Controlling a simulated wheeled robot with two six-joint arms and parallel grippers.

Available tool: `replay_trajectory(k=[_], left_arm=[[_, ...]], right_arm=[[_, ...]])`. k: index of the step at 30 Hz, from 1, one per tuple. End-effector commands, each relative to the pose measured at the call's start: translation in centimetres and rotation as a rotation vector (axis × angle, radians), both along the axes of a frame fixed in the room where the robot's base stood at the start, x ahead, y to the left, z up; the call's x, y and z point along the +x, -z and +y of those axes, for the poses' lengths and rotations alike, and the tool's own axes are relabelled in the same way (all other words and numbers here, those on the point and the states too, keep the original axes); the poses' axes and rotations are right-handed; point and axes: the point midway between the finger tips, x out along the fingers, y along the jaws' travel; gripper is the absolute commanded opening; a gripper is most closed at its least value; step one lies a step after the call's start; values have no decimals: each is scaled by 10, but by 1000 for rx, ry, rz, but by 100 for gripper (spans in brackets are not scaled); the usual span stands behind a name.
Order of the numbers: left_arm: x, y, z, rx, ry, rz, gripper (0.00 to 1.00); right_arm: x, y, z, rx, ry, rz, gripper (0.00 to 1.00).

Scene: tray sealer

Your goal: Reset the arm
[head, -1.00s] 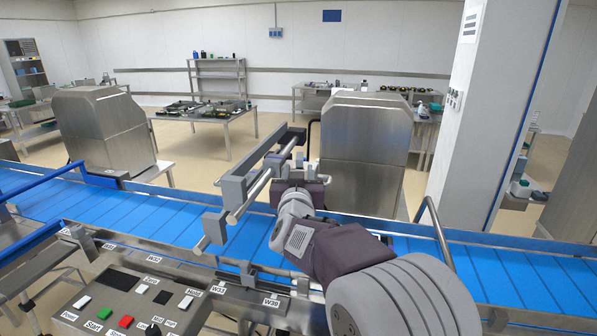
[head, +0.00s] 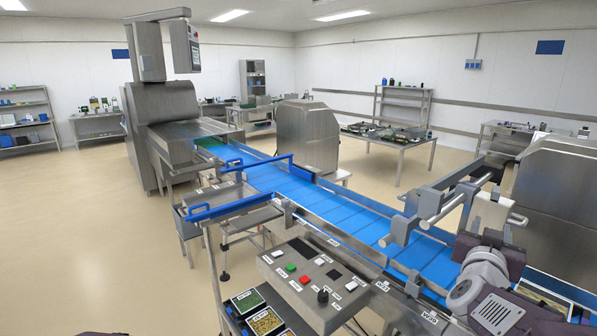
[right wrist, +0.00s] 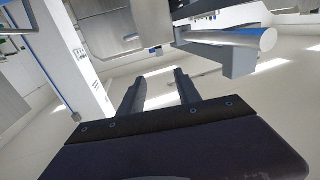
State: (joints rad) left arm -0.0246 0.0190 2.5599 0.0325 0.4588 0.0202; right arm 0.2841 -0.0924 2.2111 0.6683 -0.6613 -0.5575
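My right arm comes in at the lower right of the head view, with its gripper (head: 487,216) out over the blue conveyor, beside a grey bracket with rods. In the right wrist view my right gripper (right wrist: 159,77) has its two dark fingers apart. Nothing shows between them but pale floor. My left gripper is not in view.
The grey bracket with round rods (head: 430,205) stands close to my right gripper; a rod (right wrist: 240,39) shows beyond the fingers. The blue conveyor (head: 320,205) runs to the sealer (head: 165,105). A button panel (head: 313,280) stands in front. Floor at left is clear.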

Motion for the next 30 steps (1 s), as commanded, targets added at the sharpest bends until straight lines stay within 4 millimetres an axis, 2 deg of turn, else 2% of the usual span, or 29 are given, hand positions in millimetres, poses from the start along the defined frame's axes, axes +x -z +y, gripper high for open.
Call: replay_trajectory(k=[5, 11, 16, 20, 23, 24, 26, 27, 30], left_arm=[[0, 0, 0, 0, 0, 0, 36], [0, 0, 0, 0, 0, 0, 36], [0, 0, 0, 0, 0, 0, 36], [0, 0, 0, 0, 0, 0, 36], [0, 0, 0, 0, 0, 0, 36], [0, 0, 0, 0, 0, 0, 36], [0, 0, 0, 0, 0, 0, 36], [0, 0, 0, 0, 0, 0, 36], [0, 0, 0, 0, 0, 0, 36]], right_arm=[[10, 24, 20, 39, -74, 62, 40], [20, 65, 52, 107, -184, 170, 40], [21, 116, 92, 189, -302, 314, 40], [8, 167, 131, 270, -401, 474, 40], [-18, 218, 167, 347, -484, 657, 40], [-36, 240, 182, 383, -515, 751, 40], [-69, 272, 203, 432, -550, 904, 40], [-93, 290, 213, 460, -563, 1005, 40], [-145, 319, 226, 503, -567, 1214, 40]])
